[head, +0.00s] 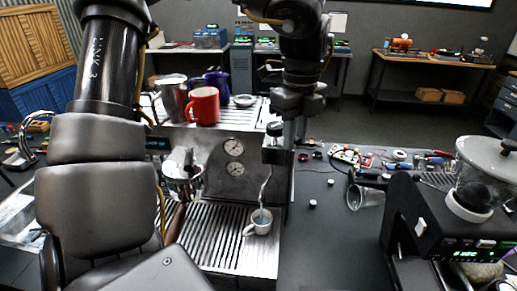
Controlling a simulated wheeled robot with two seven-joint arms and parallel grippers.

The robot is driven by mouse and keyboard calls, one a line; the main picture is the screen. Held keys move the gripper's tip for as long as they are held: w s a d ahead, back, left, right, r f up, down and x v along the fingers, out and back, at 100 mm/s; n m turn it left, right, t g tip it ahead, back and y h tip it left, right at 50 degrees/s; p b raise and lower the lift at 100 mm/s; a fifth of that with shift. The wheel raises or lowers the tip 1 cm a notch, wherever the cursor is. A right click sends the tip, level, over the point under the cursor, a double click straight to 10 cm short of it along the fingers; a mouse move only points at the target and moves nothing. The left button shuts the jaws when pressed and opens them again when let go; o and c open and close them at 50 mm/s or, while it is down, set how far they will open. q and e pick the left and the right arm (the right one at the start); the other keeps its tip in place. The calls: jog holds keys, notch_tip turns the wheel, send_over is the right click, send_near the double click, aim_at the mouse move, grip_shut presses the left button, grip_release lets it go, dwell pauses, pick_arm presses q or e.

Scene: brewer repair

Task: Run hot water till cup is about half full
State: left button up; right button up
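A small white cup (259,224) stands upright on the slatted drip tray (225,248) of the espresso machine (210,150). A thin pale-blue stream or spout (265,188) comes down into the cup from the machine's right side. Bluish liquid shows inside the cup; its exact level is too small to tell. My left gripper (284,140) points down from above at the machine's right front, beside a dark-topped knob (274,129). Its fingers are small and partly hidden, so I cannot tell whether they grip the knob. My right gripper is out of view.
A portafilter (183,178) with a brown handle sits at the machine's left front. A red mug (204,106) stands on top with other vessels. A glass (366,195) lies to the right, near a black grinder (430,220). Small parts are scattered over the dark counter (325,245).

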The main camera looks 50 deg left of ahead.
pick_arm(q)
jog(key=shift+s+a+m, duration=0.4)
jog(key=shift+s+m, duration=0.3)
jog(key=shift+m, duration=0.8)
jog(key=shift+s+a+m, duration=0.35)
jog(key=shift+s+m, duration=0.4)
jog(key=shift+m, duration=0.75)
jog(key=shift+s+a+m, duration=0.4)
jog(key=shift+s+m, duration=0.3)
jog(key=shift+m, duration=0.8)
jog(key=o, duration=0.4)
jog(key=shift+r, duration=0.1)
notch_tip(320, 180, up, 7)
